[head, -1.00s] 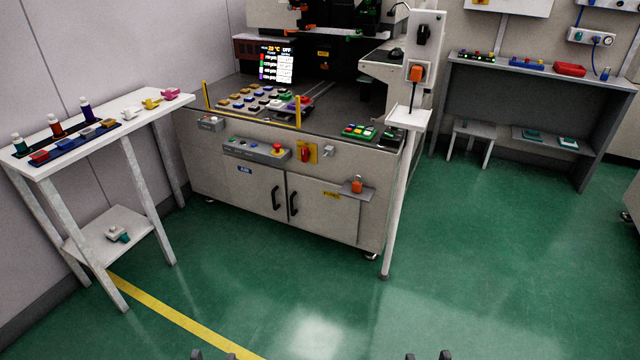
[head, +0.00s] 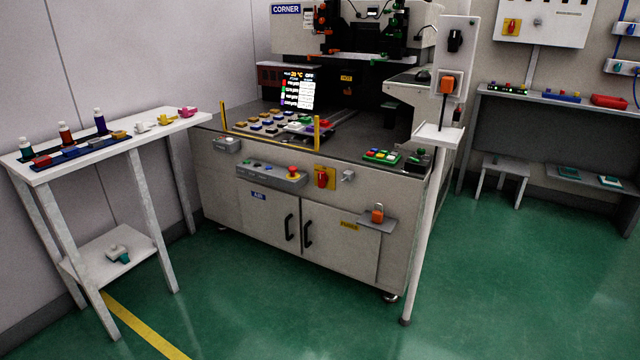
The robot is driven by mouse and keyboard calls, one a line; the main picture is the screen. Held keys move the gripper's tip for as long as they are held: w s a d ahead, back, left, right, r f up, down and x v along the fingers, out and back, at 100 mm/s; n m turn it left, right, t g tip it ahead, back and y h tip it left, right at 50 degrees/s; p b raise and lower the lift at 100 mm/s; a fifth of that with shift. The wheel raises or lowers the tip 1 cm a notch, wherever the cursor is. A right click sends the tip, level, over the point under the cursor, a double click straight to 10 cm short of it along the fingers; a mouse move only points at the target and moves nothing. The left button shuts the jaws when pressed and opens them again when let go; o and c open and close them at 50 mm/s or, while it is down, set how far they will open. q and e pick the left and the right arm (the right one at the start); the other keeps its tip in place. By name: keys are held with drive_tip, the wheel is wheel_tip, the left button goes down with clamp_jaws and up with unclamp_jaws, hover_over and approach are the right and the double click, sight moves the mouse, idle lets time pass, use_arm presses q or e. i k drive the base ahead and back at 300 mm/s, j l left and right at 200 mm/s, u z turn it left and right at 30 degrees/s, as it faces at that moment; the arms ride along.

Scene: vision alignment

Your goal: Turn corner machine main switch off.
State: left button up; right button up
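The corner machine (head: 215,185) stands ahead, with a blue CORNER sign (head: 286,9) on its upper housing. On its front face is a red rotary switch (head: 322,178) on a yellow plate, right of a grey button box (head: 270,176) with a red emergency button (head: 292,172). The red handle looks roughly upright; its exact setting is too small to read. The machine's screen (head: 297,88) is lit and shows "OFF" at its top right. Neither of my grippers is in view.
A white side table (head: 165,124) with bottles and coloured parts stands at left. A white post (head: 423,230) with a small shelf stands at the machine's right corner. A wall panel (head: 560,25) carries another red-on-yellow switch (head: 512,27). Green floor (head: 290,310) in front is clear.

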sight(322, 178)
drive_tip(key=i+j+z, duration=0.15)
drive_tip(key=i+j, duration=0.5)
drive_tip(key=i+j+z, duration=0.15)
drive_tip(key=i+j, duration=0.6)
drive_tip(key=i+j+z, duration=0.15)
drive_tip(key=i+j, duration=0.6)
drive_tip(key=j, duration=0.1)
